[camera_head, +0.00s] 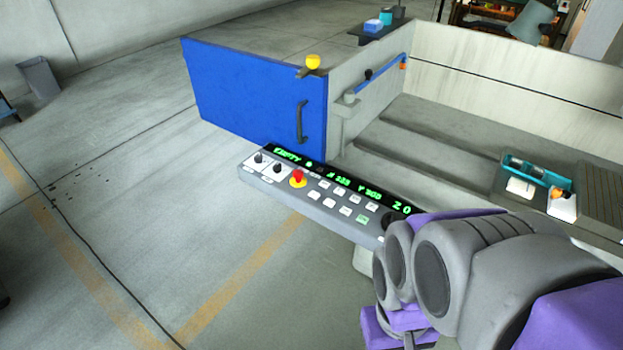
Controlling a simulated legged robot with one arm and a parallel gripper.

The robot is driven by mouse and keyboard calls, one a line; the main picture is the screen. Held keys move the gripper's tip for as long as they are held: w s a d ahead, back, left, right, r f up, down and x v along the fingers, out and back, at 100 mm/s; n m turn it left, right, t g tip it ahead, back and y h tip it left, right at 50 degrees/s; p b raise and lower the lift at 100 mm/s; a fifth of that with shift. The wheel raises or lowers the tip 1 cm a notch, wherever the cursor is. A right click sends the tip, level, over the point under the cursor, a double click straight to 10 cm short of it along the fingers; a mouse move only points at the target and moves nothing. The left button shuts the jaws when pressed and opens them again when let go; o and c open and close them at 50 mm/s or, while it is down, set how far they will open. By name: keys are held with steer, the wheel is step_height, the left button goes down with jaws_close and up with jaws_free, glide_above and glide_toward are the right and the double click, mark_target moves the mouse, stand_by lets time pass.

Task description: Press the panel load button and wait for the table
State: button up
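The control panel (320,197) is a pale grey slanted console in the middle of the camera_head view. Its dark strip display (343,183) glows green and appears to read "EMPTY" at the left and "Z 0" at the right. Below the display are several white buttons (328,203), one with a green mark (362,219). Their labels are too small to read, so I cannot tell which is the load button. My grey and purple arm fills the lower right and overlaps the panel's right end. I cannot make out my gripper's fingers.
A red knob on a yellow base (298,178) and dark dials sit at the panel's left. Behind it stands an open blue door (250,98) with a dark handle. The grey machine tank (440,130) is at right, with small trays.

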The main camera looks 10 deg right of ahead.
jaws_close()
stand_by(0.4)
stand_by(1.4)
